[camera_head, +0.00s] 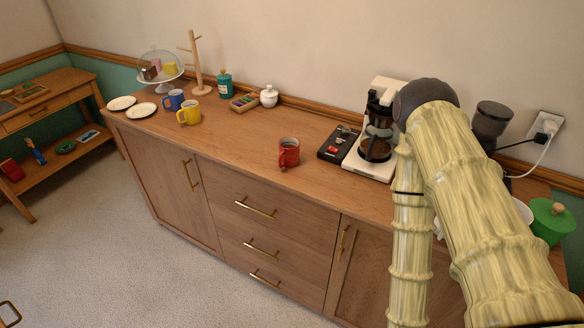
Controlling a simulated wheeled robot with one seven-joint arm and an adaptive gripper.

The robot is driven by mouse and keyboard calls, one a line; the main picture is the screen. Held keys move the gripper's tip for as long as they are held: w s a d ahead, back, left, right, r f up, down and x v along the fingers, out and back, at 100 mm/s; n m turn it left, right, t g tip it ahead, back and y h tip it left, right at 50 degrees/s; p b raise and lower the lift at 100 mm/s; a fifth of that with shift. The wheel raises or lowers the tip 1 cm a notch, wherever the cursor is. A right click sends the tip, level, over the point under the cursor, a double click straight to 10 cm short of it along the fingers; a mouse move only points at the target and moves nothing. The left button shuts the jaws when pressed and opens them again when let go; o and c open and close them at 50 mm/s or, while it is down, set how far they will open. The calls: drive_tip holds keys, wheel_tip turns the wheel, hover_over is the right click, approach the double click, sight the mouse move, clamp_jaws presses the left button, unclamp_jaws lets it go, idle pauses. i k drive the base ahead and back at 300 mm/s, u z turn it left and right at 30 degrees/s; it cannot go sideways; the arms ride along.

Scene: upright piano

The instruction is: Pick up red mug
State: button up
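The red mug (289,153) stands upright on the wooden sideboard top (235,140), near the front edge, left of a black tray. Its handle side is hard to make out, seemingly toward the lower left. Nothing touches it. My arm fills the right side of the view, right of the mug and partly in front of the coffee maker. My gripper cannot be made out in this view.
A coffee maker (383,90) and a small black tray (336,147) stand right of the mug. Yellow (189,113) and blue (173,99) mugs, plates and a mug tree (197,65) are at the left. The counter left of the red mug is clear.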

sight(290, 147)
drive_tip(key=u, duration=0.05)
drive_tip(key=k, duration=0.2)
drive_tip(key=u, duration=1.65)
drive_tip(key=i, duration=0.75)
drive_tip(key=z, duration=1.55)
